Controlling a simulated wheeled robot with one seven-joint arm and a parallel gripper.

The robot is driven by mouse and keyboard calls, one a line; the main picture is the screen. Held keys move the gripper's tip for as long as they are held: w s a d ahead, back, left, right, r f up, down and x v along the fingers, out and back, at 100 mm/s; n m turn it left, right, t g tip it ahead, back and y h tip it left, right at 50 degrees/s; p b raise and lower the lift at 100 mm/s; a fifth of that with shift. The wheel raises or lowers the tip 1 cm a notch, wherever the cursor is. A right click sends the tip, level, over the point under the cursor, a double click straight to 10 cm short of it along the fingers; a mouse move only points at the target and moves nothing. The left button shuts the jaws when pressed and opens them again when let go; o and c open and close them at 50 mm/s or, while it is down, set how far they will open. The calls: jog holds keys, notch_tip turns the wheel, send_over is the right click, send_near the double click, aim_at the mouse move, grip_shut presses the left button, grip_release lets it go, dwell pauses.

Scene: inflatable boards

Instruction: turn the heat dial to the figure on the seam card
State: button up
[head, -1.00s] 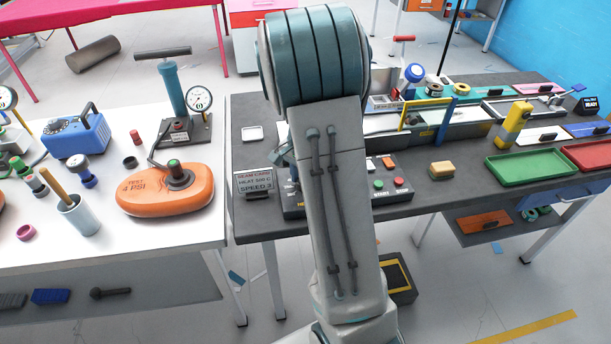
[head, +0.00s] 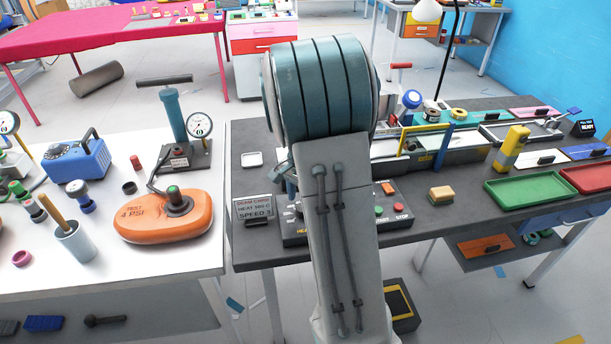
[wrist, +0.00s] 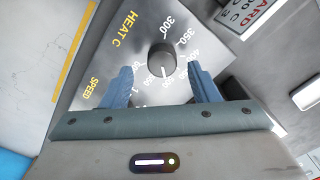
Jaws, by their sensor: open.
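The heat dial (wrist: 161,58) is a dark round knob with a white pointer line, on a grey panel marked HEAT C. Its pointer faces the bottom of the wrist view, toward figures too small to read surely; 300 and 350 are on the far side. My gripper (wrist: 161,80) is open, its blue fingers to either side of the dial's near side, apart from the knob. The seam card (head: 254,209) stands at the dark bench's left edge; its heat figure looks like 500 C. The card's corner in the wrist view (wrist: 250,14) shows "00 C". My arm hides the dial in the head view.
The control panel (head: 294,239) also carries green and red buttons right of my arm. A SPEED marking is beside the heat scale. The white table (head: 95,255) is left across a gap.

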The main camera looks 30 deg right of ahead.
notch_tip(320, 180, up, 11)
jog(key=shift+r, duration=0.15)
jog(key=shift+s, duration=0.1)
dwell(0.4)
